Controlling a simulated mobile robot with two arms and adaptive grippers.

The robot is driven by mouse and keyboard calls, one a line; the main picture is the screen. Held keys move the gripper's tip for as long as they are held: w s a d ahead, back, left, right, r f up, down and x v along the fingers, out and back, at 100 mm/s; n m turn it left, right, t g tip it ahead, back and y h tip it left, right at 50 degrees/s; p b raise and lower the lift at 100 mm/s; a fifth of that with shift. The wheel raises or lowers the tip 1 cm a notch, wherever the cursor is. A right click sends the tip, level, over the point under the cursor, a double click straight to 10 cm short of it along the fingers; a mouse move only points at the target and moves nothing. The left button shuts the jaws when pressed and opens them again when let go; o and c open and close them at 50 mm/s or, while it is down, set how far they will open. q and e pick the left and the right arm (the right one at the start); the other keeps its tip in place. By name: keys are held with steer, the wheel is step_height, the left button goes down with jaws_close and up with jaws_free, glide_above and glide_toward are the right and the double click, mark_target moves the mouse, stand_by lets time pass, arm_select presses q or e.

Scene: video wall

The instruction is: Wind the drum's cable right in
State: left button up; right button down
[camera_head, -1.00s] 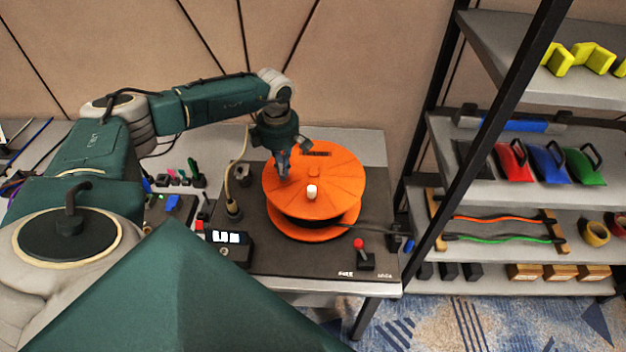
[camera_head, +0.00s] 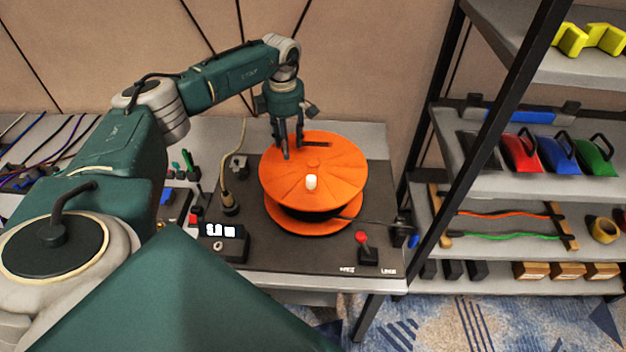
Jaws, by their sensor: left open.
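The orange drum (camera_head: 335,170) lies flat on a dark board on the table. A white knob (camera_head: 311,182) stands up from its top disc toward the front. A dark cable (camera_head: 372,222) runs from between the drum's discs to the right, to a black block (camera_head: 401,232). My left gripper (camera_head: 286,152) points down over the drum's back left edge. It is open and empty, behind and left of the white knob and apart from it. Whether its tips touch the disc I cannot tell. My right gripper is not in view.
A red-topped lever (camera_head: 362,243) stands at the board's front right. A box with a lit display (camera_head: 223,240) is at the front left. A beige cable (camera_head: 232,170) rises left of the drum. A shelf rack (camera_head: 510,182) stands at the right.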

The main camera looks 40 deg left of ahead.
arm_select(q)
steer(key=shift+r+p, duration=0.5)
steer(key=shift+r, duration=0.25)
step_height(320, 180, up, 4)
steer(key=shift+f+p, duration=0.2)
steer(key=shift+p, duration=1)
steer(key=shift+r+p, duration=0.65)
steer(key=shift+r, duration=0.3)
